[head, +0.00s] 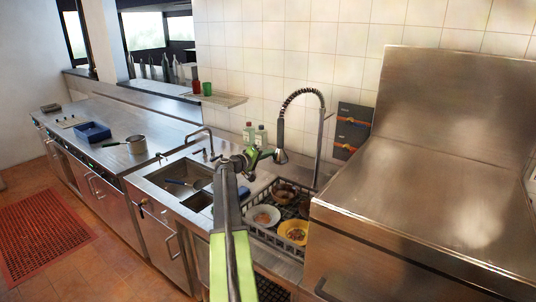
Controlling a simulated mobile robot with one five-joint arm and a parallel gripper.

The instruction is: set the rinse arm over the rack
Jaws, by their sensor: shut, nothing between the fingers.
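The rinse arm (282,120) is a dark spring hose that arches left from a steel post, with its spray head hanging at the left end. The rack (261,234) is a dark crate in the counter, holding plates and bowls. The spray head hangs over the rack's back left side in the picture. My gripper (274,154) is shut with nothing held. It is at the spray head's lower end; whether they touch I cannot tell. My arm hides the rack's left edge.
A steel sink (183,174) with a tap lies left of the rack. A large steel hood machine (400,190) stands close on the right. Two bottles (261,136) stand behind my gripper by the tiled wall.

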